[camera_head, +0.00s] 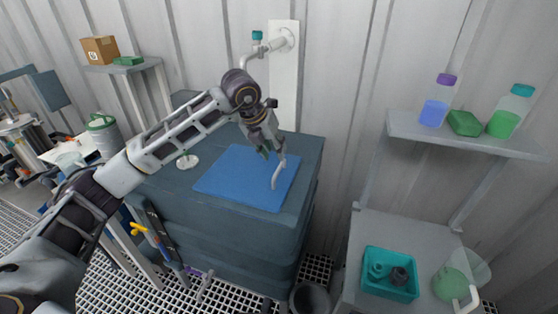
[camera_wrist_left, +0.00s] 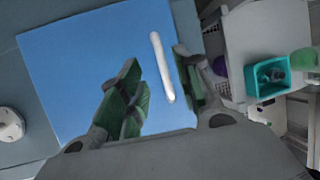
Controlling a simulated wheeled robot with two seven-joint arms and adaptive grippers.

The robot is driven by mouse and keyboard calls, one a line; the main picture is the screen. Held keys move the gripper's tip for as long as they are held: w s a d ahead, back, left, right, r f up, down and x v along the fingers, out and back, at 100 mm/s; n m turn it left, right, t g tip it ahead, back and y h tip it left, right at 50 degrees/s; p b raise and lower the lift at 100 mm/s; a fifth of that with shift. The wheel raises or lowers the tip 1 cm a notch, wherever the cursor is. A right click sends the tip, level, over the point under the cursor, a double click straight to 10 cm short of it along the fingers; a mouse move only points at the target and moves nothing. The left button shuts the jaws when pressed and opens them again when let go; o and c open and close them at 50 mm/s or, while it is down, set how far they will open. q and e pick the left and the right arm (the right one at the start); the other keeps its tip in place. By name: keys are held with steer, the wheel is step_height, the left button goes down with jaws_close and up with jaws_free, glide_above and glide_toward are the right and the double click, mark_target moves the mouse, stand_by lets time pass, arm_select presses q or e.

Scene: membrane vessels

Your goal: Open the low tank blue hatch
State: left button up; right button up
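The blue hatch (camera_head: 235,180) lies flat on top of the low grey-blue tank (camera_head: 225,240). Its white bar handle (camera_head: 278,172) stands near the hatch's right side. My left gripper (camera_head: 275,152) is over the hatch, close to the handle. In the left wrist view the hatch (camera_wrist_left: 90,70) fills much of the picture. There the green-padded fingers of my left gripper (camera_wrist_left: 158,90) are spread apart and the handle (camera_wrist_left: 162,65) shows between them, nearer the right finger. I cannot tell whether that finger touches it. My right gripper is not in view.
A white pipe with a teal-capped valve (camera_head: 257,38) rises behind the tank. A wall shelf (camera_head: 460,138) with bottles is at the right, above a bench with a teal tray (camera_head: 390,275) and a jug (camera_head: 460,275). A round white fitting (camera_head: 187,161) sits left of the hatch.

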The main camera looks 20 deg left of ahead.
mark_target(281, 163)
arm_select(q)
steer(key=x, duration=0.4)
steer(key=shift+w+d+f, duration=0.1)
steer(key=shift+f, duration=0.1)
steer(key=shift+w+f, duration=0.15)
steer(key=shift+f, duration=0.2)
steer(key=shift+w+d+f, duration=0.15)
steer(key=shift+f, duration=0.3)
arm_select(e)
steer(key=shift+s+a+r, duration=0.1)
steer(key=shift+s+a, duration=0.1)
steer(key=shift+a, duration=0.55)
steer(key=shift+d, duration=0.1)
arm_select(q)
jaws_close()
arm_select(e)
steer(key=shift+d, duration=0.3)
